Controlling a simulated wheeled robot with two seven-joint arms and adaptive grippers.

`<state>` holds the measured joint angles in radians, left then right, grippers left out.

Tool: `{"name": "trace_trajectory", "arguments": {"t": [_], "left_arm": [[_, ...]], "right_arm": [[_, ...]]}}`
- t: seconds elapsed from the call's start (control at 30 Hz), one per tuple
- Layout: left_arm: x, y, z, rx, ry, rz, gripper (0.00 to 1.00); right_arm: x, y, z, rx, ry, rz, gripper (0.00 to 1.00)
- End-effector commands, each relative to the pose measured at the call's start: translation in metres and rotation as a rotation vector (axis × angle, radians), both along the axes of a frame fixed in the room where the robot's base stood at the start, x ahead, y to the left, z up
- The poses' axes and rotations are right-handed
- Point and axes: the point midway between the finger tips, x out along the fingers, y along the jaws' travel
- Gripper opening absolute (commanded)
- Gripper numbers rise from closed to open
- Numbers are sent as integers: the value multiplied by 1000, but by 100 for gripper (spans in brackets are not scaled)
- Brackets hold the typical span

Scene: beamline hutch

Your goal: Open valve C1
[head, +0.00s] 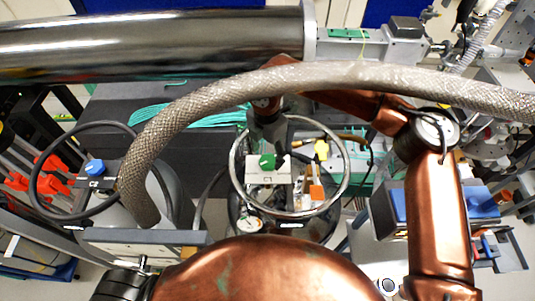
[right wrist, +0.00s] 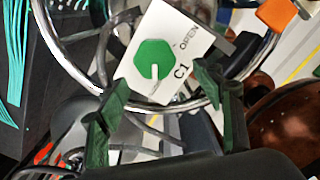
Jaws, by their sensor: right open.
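Valve C1 has a green knob (head: 267,161) on a white plate (head: 267,177) marked C1, inside a round metal guard ring. In the right wrist view the green knob (right wrist: 153,59) shows a white pointer line directed down in the picture, and the word OPEN is printed to its right on the plate (right wrist: 188,25). My right gripper (head: 268,138) is at the far side of the knob, partly hidden by its arm. In the right wrist view my right gripper (right wrist: 162,85) is open, its green-black fingers spread short of the knob, with nothing between them. My left gripper is out of view.
The guard ring (head: 233,182) surrounds the valve. A thick braided hose (head: 190,110) arches across the front. A second valve with a blue knob (head: 95,167), marked C2, stands at the left. Yellow (head: 321,150) and orange (head: 316,190) parts are beside C1. A steel pipe (head: 150,42) crosses the back.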

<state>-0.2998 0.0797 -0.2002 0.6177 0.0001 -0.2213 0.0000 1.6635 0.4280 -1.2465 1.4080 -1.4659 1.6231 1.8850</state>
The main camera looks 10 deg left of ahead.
Motion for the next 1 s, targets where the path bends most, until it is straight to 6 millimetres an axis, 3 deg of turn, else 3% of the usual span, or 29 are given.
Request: {"name": "trace_trajectory", "arguments": {"t": [0.27,0.5,0.63,1.0], "left_arm": [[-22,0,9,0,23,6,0],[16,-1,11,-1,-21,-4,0],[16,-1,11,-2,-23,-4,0],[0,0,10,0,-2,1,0]], "right_arm": [[11,0,-38,-1,9,-4,61],[11,1,-44,0,8,-1,61],[11,1,-44,0,8,-1,60],[11,1,-43,0,8,-1,35]]}}
